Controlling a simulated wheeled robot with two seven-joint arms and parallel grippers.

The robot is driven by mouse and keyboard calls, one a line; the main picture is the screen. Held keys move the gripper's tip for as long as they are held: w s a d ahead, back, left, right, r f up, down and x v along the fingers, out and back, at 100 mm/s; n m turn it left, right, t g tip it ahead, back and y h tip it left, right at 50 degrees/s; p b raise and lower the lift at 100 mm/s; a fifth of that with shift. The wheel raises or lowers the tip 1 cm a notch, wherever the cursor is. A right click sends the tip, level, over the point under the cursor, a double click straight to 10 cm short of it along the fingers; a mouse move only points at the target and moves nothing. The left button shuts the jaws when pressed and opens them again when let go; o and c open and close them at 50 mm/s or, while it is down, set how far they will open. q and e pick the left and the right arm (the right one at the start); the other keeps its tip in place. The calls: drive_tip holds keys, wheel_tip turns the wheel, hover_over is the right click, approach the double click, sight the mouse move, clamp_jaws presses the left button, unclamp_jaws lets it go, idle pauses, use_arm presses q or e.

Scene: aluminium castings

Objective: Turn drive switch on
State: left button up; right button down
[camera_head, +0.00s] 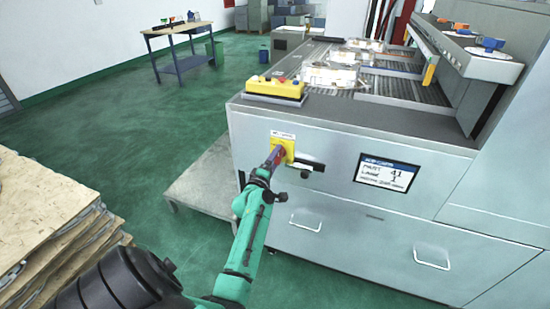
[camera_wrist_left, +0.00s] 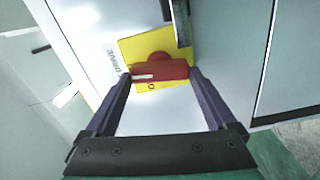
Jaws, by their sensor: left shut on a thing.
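The drive switch is a red handle on a square yellow plate (camera_head: 284,144) on the machine's pale front panel. In the left wrist view the red handle (camera_wrist_left: 160,71) lies across the yellow plate (camera_wrist_left: 140,47), between my fingertips. A partly legible "DRIVE" label stands beside the plate, and a small round mark shows near the handle. My left gripper (camera_head: 275,158) is shut on the handle, with its dark fingers at the handle's two ends in the wrist view (camera_wrist_left: 161,75). In the head view the gripper hides much of the handle. My right gripper is not in view.
A dark bar handle (camera_head: 305,164) sticks out just right of the switch. A labelled display (camera_head: 387,173) is further right, with drawer handles below. A yellow control box (camera_head: 275,87) sits on the machine top. A low grey platform (camera_head: 205,180) and stacked boards (camera_head: 40,215) stand left.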

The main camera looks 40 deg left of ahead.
use_arm(q)
drive_tip(key=shift+n, duration=0.8)
drive_tip(key=shift+f, duration=0.1)
drive_tip(key=o, duration=1.1)
drive_tip(key=shift+c, duration=0.2)
drive_tip(key=p+v, duration=0.2)
drive_tip(key=v, duration=1.2)
drive_tip(key=shift+s, duration=0.25)
drive_tip(key=shift+d, duration=0.15)
